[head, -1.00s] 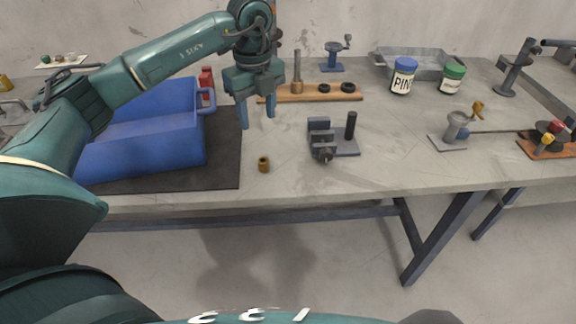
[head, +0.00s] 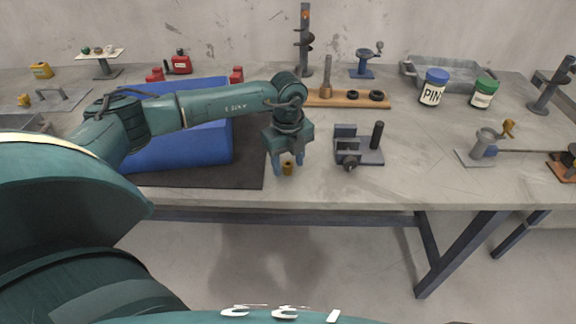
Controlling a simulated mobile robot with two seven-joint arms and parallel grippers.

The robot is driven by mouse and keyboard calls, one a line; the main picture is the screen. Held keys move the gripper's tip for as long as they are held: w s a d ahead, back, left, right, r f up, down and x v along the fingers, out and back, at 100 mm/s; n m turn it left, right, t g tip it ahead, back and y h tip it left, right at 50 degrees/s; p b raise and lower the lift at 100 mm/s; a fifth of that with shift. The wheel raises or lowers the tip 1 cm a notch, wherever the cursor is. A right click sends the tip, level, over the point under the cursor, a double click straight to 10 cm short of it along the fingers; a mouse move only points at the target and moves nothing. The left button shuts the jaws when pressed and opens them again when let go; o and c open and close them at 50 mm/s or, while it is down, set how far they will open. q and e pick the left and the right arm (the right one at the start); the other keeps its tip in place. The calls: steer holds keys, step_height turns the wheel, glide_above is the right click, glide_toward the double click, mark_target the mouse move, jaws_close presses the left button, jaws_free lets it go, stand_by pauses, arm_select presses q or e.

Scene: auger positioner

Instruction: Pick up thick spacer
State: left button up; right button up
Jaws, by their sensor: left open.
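A short brass-coloured cylinder (head: 288,169), which looks like the thick spacer, stands upright on the grey bench near its front edge. My left gripper (head: 288,167) points down at it with open blue fingers. In the picture the spacer shows between the two fingertips, and its upper part is close under the gripper body. I cannot tell whether either finger touches it. My right gripper is not in view.
A grey clamp fixture (head: 358,150) with a black post stands just right of the gripper. A blue bin (head: 190,150) on a dark mat (head: 240,178) is at left. Bare bench is at front right.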

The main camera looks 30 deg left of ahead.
arm_select(q)
jaws_close()
stand_by(0.5)
